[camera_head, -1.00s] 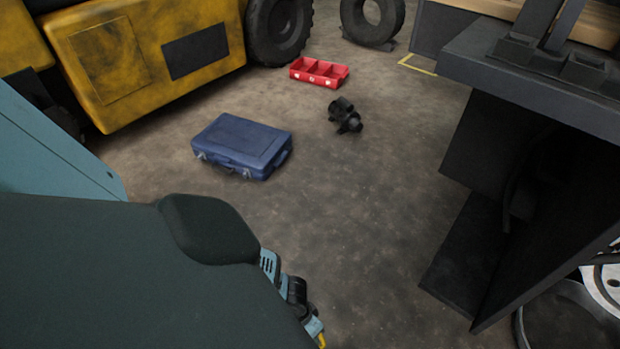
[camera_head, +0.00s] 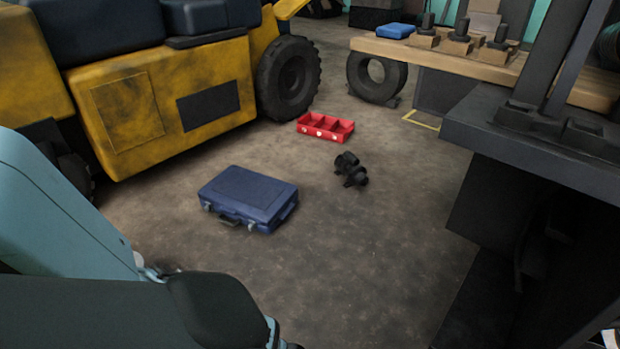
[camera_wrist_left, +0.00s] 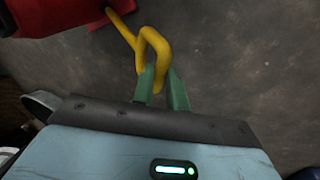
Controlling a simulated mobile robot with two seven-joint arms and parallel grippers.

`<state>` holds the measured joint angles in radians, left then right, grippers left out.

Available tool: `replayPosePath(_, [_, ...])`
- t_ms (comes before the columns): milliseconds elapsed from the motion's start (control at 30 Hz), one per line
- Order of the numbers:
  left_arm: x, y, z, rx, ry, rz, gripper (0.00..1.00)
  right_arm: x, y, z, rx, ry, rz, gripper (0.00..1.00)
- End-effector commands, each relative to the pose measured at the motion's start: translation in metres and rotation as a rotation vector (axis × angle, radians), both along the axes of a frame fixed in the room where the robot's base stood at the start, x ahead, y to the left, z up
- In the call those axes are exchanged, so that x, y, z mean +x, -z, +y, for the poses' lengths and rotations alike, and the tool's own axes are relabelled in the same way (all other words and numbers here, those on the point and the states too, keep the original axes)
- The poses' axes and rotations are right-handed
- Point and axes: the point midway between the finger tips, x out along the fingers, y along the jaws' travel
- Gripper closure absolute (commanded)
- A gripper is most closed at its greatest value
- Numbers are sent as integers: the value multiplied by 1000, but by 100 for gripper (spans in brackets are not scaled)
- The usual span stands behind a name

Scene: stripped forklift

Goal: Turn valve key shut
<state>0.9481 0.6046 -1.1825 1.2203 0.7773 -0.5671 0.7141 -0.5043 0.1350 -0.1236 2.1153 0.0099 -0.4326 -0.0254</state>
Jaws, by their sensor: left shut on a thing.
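The valve key is a bent yellow bar (camera_wrist_left: 160,55) in the left wrist view. It runs up and left to a red body (camera_wrist_left: 62,14) at the top left edge, only partly in view. My left gripper (camera_wrist_left: 165,88), with green fingers, is shut on the lower end of the yellow loop. In the head view my left arm covers the lower left, and neither its fingers nor the valve key shows. My right gripper is in no view.
A blue case (camera_head: 250,197), a black fitting (camera_head: 350,169) and a red tray (camera_head: 326,127) lie on the floor. A yellow forklift (camera_head: 140,105) stands at left. A dark bench (camera_head: 550,130) and a wooden table (camera_head: 460,57) stand at right. Open floor lies between.

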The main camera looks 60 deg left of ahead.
Motion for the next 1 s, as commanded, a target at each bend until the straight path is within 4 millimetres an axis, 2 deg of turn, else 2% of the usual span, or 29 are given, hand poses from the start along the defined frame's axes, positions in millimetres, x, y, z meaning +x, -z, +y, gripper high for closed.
replayPosePath(200, [-3, 0, 1, -3, 85, -101, 100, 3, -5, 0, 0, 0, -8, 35])
replayPosePath(500, [-2, 1, 1, -2, 94, -110, 100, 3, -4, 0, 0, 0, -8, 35])
replayPosePath(533, [-2, 1, 1, -2, 94, -110, 84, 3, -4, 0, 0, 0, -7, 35])
replayPosePath(700, [-2, 1, 1, -2, 93, -109, 64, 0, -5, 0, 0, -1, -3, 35])
replayPosePath(1000, [-2, -2, 1, -2, 92, -110, 64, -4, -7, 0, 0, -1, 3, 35])
